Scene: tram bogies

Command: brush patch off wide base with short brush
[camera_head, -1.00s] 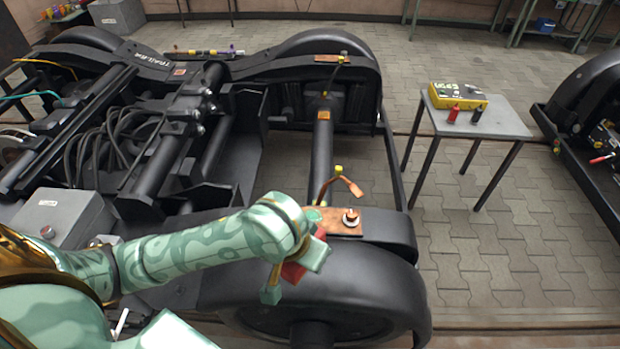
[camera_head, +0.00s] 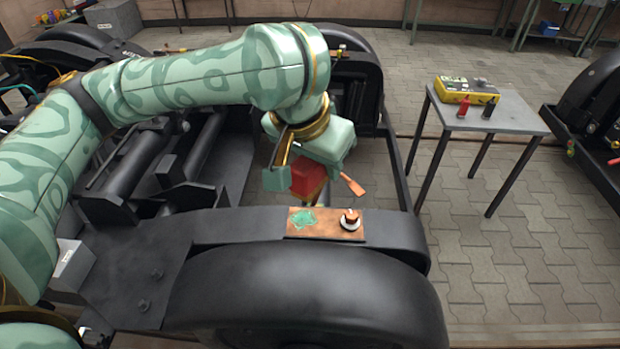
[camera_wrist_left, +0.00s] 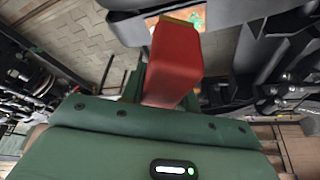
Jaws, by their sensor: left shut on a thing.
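The copper-coloured wide base (camera_head: 328,232) lies on the near black frame above the wheel. A green patch (camera_head: 303,219) covers its left part, and a copper stud on a white ring (camera_head: 350,219) stands on its right part. My left gripper (camera_head: 303,172) is shut on the red handle of the short brush (camera_head: 307,178), which appears just beyond and above the base. In the left wrist view the red handle (camera_wrist_left: 172,68) points toward the base (camera_wrist_left: 196,17), partly covering it. The bristles are hidden. My right gripper is out of view.
A grey table (camera_head: 495,112) at the right bears a yellow box (camera_head: 467,96), a red bottle (camera_head: 464,108) and a dark bottle (camera_head: 488,111). Paved floor is clear between the bogie and table.

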